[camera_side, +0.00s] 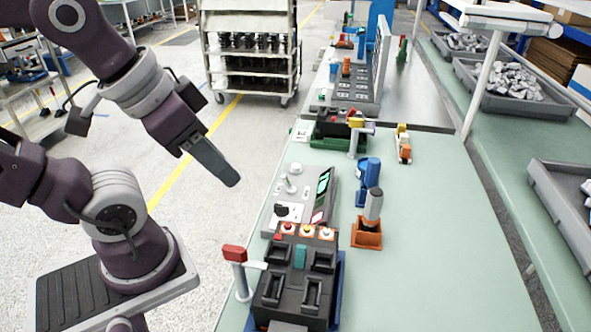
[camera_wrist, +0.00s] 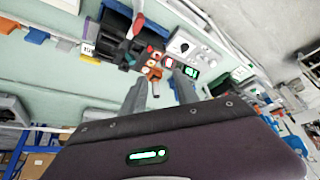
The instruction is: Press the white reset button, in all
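A black breaker-like box (camera_side: 295,285) stands at the near end of the green bench and also shows in the wrist view (camera_wrist: 118,38). Along its far edge is a row of small round buttons (camera_side: 306,230) on orange-red surrounds; their caps look pale, yellowish or red. Which one is the white reset button is too small to tell. A red-topped lever (camera_side: 235,253) stands at the box's left side. My gripper (camera_side: 232,181) hangs in the air left of and above the bench, touching nothing. In the wrist view its two fingers (camera_wrist: 162,90) are apart with nothing held between them.
A grey meter unit (camera_side: 300,195) with a green screen stands just behind the box. An orange holder (camera_side: 367,234) with a grey-capped tool and a blue stand (camera_side: 368,180) are to the right. The bench's right side is clear. Grey bins (camera_side: 515,85) line the far-right bench.

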